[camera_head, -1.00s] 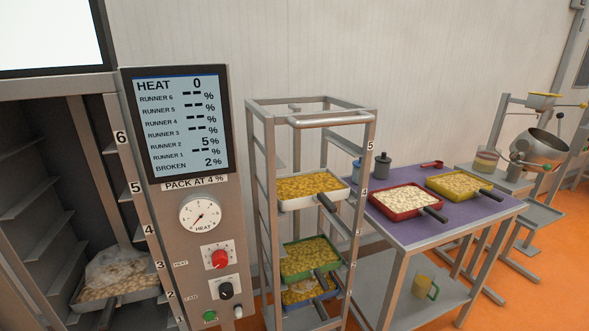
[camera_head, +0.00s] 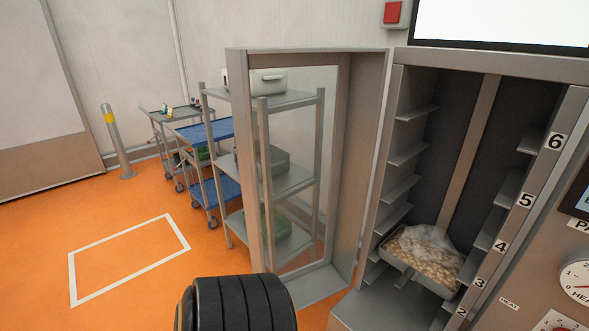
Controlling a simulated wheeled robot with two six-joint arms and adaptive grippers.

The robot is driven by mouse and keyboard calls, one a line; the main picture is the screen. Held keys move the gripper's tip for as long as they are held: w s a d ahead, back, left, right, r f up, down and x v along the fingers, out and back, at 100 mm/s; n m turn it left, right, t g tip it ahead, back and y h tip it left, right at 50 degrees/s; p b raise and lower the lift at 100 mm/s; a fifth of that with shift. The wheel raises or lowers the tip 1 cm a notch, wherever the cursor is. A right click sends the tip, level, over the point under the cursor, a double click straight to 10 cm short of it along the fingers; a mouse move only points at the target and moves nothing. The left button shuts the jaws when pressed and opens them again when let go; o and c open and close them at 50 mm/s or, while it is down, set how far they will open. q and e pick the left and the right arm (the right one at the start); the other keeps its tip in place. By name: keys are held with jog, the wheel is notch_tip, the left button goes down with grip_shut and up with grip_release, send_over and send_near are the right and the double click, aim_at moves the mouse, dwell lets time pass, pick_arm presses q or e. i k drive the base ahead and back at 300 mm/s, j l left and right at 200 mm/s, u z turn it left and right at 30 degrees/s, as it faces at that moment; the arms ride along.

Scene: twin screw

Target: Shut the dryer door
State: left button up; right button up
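The dryer (camera_head: 496,66) stands at the right with its chamber open to view. Its door (camera_head: 361,150), a grey metal frame with a clear pane, stands wide open on the chamber's left side. A tray (camera_head: 412,275) of pale pieces, partly under a whitish cloudy cover, sits on a low runner inside, near labels 2 and 3. Neither of my grippers shows in the head view.
A shelf rack (camera_head: 290,180) shows through and beside the door. A white floor outline (camera_head: 128,253) encloses clear orange floor.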

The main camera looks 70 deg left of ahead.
aim_at(362, 72)
jog(key=j, duration=0.65)
jog(key=k+j+z, duration=0.1)
jog(key=j, duration=1.1)
jog(key=k+j+z, duration=0.1)
jog(key=j, duration=0.55)
jog(key=k+j, duration=0.15)
jog(key=j, duration=0.45)
jog(key=k+j+z, duration=0.1)
jog(key=j, duration=0.5)
